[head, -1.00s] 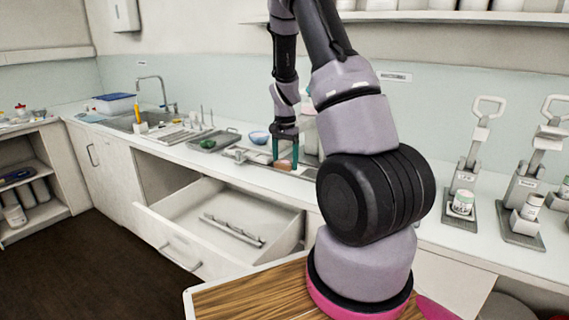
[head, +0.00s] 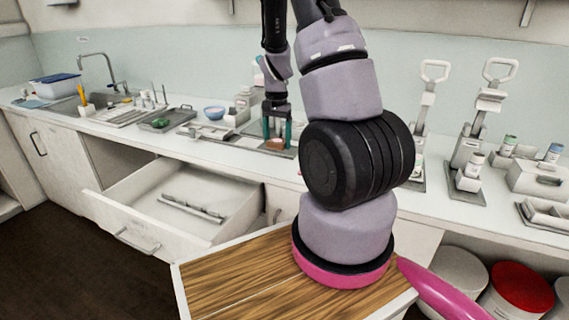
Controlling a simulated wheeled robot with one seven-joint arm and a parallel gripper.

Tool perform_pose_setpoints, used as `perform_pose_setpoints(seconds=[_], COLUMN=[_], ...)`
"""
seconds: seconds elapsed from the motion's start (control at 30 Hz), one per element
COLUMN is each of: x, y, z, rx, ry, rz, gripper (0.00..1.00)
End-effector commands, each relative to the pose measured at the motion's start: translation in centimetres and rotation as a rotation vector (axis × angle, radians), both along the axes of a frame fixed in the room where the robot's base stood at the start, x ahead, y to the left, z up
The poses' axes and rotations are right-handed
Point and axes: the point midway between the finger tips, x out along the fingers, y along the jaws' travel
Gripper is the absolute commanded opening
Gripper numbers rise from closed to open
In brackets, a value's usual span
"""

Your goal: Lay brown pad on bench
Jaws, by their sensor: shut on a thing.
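My gripper (head: 277,132) has teal fingers and is over the bench (head: 228,155), near its middle. It is shut on a small brown pad (head: 277,144), which shows between the fingertips just above a grey tray on the bench. I cannot tell whether the pad touches the surface below it.
A drawer (head: 190,205) stands open below the bench with a long rail-like thing inside. A blue bowl (head: 214,112), a dark tray with a green thing (head: 160,123) and a sink (head: 75,104) are to the left. Lever-handled stands (head: 470,150) are to the right.

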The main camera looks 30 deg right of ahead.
Motion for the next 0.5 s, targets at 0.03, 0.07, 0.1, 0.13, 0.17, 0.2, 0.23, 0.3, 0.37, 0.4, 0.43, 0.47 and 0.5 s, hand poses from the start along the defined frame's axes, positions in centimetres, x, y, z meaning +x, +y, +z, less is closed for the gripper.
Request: perform_pose_setpoints(seconds=[0.03,0.07,0.1,0.13,0.17,0.2,0.23,0.3,0.37,0.4,0.43,0.47,0.5], x=[-0.1,-0.1,-0.1,-0.1,-0.1,0.0,0.0,0.0,0.0,-0.1,-0.1,-0.1,-0.1], y=[0.0,-0.1,-0.1,0.0,0.0,0.0,0.0,0.0,-0.1,-0.1,0.0,0.0,0.0], z=[-1.2,-1.7,-2.4,-2.8,-3.2,-3.6,-3.8,-4.2,-4.7,-5.2,-5.7,-6.1,-6.8], rx=[0.001,0.001,0.001,0.001,0.001,0.000,0.001,0.001,0.000,0.001,0.001,0.001,0.001], ry=[0.006,0.006,0.005,0.004,0.004,0.003,0.002,0.002,0.003,0.004,0.004,0.003,0.005], rz=[-0.001,-0.001,-0.002,-0.002,-0.001,-0.001,-0.001,-0.002,-0.002,-0.002,-0.002,-0.002,-0.002], gripper=[0.00,0.00,0.00,0.00,0.00,0.00,0.00,0.00,0.00,0.00,0.00,0.00,0.00])
